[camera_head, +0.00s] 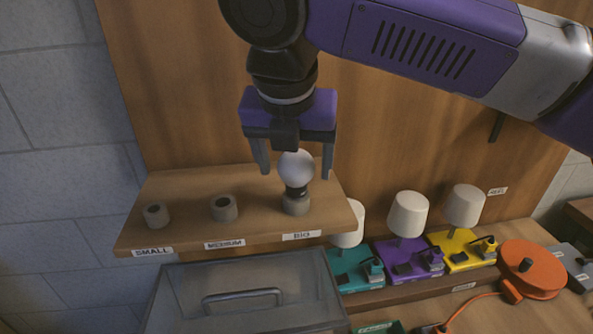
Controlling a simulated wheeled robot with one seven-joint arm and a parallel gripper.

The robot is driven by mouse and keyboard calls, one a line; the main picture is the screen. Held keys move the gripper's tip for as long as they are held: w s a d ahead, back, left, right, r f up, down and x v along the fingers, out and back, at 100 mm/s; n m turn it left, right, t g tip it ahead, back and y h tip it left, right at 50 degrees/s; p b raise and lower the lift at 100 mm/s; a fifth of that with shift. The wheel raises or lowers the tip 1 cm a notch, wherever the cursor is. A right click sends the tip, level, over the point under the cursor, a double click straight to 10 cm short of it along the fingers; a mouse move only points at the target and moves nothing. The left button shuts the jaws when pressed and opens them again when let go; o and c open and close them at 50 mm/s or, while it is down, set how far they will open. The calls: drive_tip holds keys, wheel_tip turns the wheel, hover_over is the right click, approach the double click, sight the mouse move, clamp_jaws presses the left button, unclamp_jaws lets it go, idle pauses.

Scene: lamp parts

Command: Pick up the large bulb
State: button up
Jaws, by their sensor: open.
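The large bulb (296,168) is a white globe with a dark base. It stands upright in a grey holder (296,205) behind the "BIG" label on a wooden shelf (180,190). My gripper (294,167) is open and points down over the bulb. One finger shows to the left of the globe and one to the right, with gaps visible on both sides. The gripper's palm is above the globe and hides none of its middle. The bulb's base is partly visible in the holder.
Two empty holders stand on the shelf, at "SMALL" (155,216) and "MEDIUM" (224,208). A lidded box (250,270) is below. Several lamps with white shades (408,214) stand to the right, near an orange cable reel (533,268). A wooden panel (180,90) rises behind the shelf.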

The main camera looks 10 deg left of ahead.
sight(297, 177)
drive_tip(key=shift+p+x, duration=0.35)
drive_tip(key=shift+x, duration=1.8)
drive_tip(key=c, duration=1.2)
drive_tip(key=shift+r, duration=0.1)
